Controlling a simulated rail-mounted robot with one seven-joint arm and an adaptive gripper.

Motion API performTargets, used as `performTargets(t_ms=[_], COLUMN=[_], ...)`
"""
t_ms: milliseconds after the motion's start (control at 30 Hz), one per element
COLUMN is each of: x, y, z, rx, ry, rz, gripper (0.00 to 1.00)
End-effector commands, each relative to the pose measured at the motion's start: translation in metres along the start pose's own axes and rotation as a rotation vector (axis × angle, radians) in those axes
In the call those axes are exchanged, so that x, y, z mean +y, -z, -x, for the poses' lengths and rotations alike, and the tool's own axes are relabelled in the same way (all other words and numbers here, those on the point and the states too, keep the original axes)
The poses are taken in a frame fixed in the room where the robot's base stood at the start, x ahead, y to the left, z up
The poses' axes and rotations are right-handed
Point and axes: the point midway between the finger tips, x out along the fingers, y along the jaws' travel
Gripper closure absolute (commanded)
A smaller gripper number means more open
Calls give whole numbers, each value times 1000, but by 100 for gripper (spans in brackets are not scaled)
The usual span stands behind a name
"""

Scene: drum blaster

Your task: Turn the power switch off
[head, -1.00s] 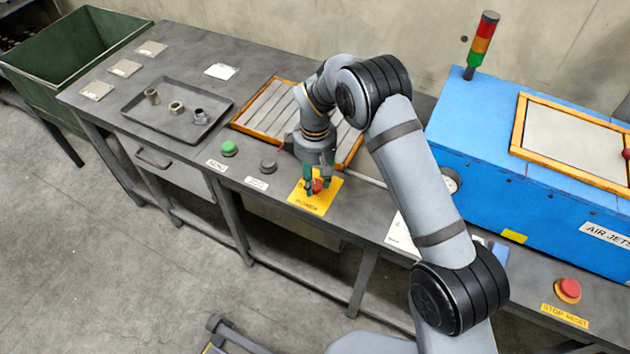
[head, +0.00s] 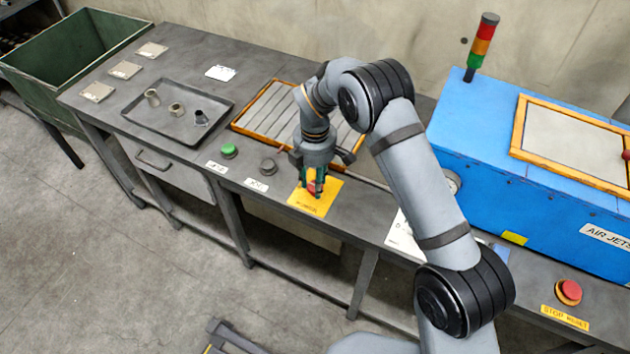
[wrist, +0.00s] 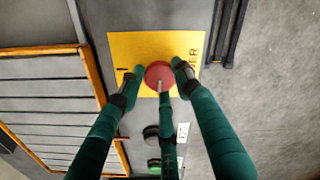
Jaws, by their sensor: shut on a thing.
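The power switch (wrist: 157,72) is a round red knob with a pale pointer line, on a yellow plate (head: 325,203) at the bench's front edge. The plate carries dark lettering, partly hidden. My gripper (head: 315,188) points down over the plate and is shut on the red knob. In the wrist view my green fingers (wrist: 158,78) stand at both sides of the knob, with a third finger below it. In the head view the fingers hide part of the knob.
A green button (head: 229,150) and a dark button (head: 268,166) sit left of the plate. Behind is an orange-framed slatted panel (head: 262,108). A tray (head: 140,121) with small metal parts lies further left. A blue machine (head: 480,140) and a red stop button (head: 569,290) stand right.

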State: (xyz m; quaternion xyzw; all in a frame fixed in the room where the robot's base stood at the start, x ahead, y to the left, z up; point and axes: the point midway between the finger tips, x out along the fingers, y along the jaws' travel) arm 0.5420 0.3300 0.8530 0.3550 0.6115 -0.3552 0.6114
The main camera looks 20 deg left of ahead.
Motion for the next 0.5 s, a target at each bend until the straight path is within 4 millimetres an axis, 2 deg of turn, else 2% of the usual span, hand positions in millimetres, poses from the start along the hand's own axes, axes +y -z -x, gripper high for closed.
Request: performTargets(t_ms=[500], x=[0], y=[0], z=[0], rx=[0], ry=[0], rz=[72], gripper=[93])
